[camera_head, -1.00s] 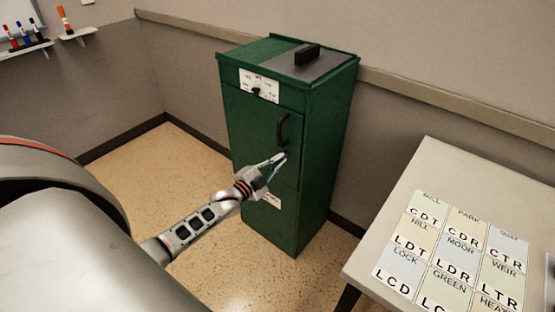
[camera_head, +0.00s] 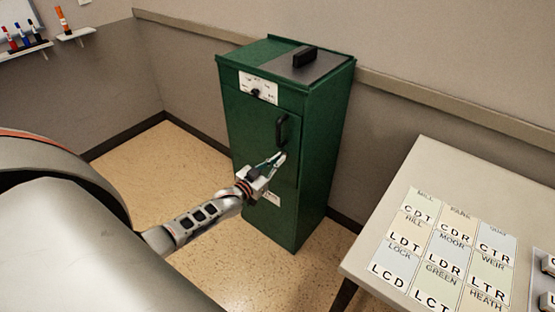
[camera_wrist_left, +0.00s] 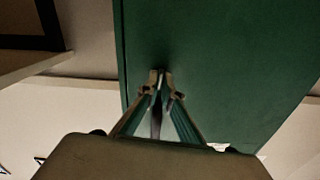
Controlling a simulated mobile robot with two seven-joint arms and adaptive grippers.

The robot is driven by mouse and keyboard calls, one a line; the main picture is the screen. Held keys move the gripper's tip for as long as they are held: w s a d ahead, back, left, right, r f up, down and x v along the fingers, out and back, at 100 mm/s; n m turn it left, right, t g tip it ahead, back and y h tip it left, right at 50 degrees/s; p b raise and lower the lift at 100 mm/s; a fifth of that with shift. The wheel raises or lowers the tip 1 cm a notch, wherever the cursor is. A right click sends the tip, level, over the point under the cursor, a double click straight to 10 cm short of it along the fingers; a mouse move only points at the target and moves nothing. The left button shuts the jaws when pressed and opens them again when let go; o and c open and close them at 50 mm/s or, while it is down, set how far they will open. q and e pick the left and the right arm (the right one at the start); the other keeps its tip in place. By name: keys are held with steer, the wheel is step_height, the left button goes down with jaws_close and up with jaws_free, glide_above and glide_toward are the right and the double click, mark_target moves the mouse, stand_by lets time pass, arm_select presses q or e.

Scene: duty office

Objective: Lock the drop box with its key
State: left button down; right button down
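The drop box is a tall green cabinet (camera_head: 265,190) against the wall, with its door closed. A black door handle (camera_head: 281,131) is on its front. A white label plate (camera_head: 258,86) near the top carries a small dark knob or lock piece (camera_head: 255,92); which it is I cannot tell. My left gripper (camera_head: 281,157) is in front of the door, just below the handle. In the left wrist view its fingertips (camera_wrist_left: 162,75) come together close to the green surface. No key is clearly visible there. My right gripper is out of view.
A pale table (camera_head: 400,210) at the right bears lettered cards (camera_head: 445,268) and part of a tray (camera_head: 543,285) at the edge. Marker shelves (camera_head: 25,48) hang on the left wall. The floor (camera_head: 160,165) left of the box is clear.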

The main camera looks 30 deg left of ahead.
arm_select(q)
steer(key=shift+n, duration=0.9)
steer(key=c, duration=2.2)
jaws_free()
steer(key=shift+c, duration=0.2)
steer(key=s, duration=1.2)
steer(key=shift+a, duration=0.45)
